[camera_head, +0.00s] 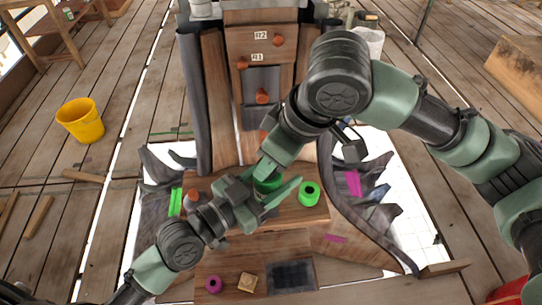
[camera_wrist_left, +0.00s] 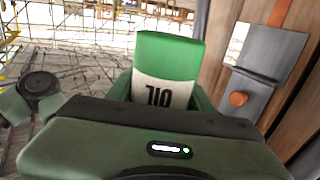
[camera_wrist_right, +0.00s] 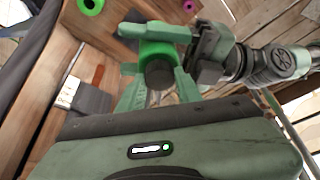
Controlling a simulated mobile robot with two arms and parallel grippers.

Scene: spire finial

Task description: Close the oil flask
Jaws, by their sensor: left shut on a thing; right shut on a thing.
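The green oil flask (camera_head: 266,186) is mostly hidden between my grippers in the head view. The left wrist view shows its green body (camera_wrist_left: 168,58) with a white label reading OIL upside down. My left gripper (camera_head: 268,190) is shut around the flask body from the side. My right gripper (camera_head: 268,168) reaches down from above. In the right wrist view its fingers close on a dark round cap (camera_wrist_right: 159,74), in line with the green body (camera_wrist_right: 157,50). I cannot tell whether the cap is seated or slightly apart.
A bright green ring (camera_head: 309,193) lies on the wooden ledge just right of the flask. Below are a magenta ring (camera_head: 213,284), a small wooden block (camera_head: 247,282) and a dark mat (camera_head: 291,275). Drawers with orange knobs (camera_head: 262,96) rise behind. A yellow bucket (camera_head: 81,120) stands left.

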